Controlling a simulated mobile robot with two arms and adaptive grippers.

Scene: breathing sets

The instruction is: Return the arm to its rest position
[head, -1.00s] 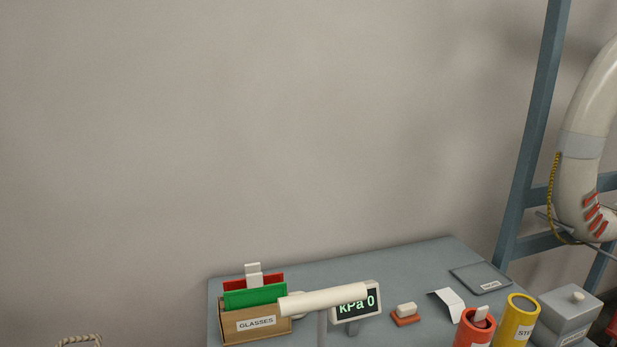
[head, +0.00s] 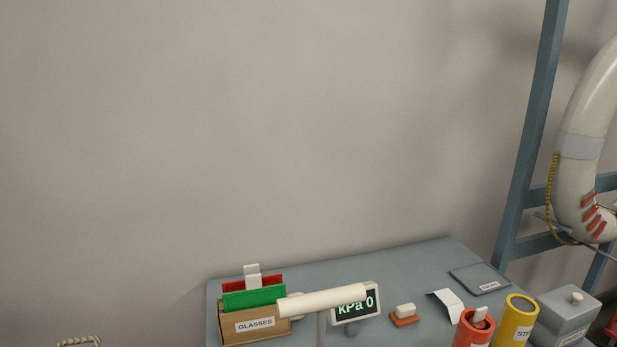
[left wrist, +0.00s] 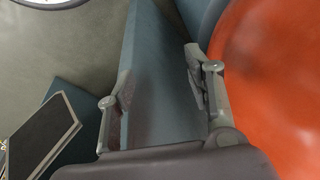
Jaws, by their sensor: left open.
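My left gripper (left wrist: 158,95) shows in the left wrist view with its two fingers spread apart, open. Nothing is between the fingertips; a blue-grey surface (left wrist: 160,60) lies behind them. Neither gripper shows in the head view, and my right gripper is in no frame.
A large orange rounded thing (left wrist: 270,80) is close on the right in the wrist view. A dark flat panel (left wrist: 42,132) is at lower left. The head view shows a grey table (head: 400,262) with a GLASSES box (head: 255,326), kPa display (head: 355,303), red cup (head: 473,332) and yellow cup (head: 515,320).

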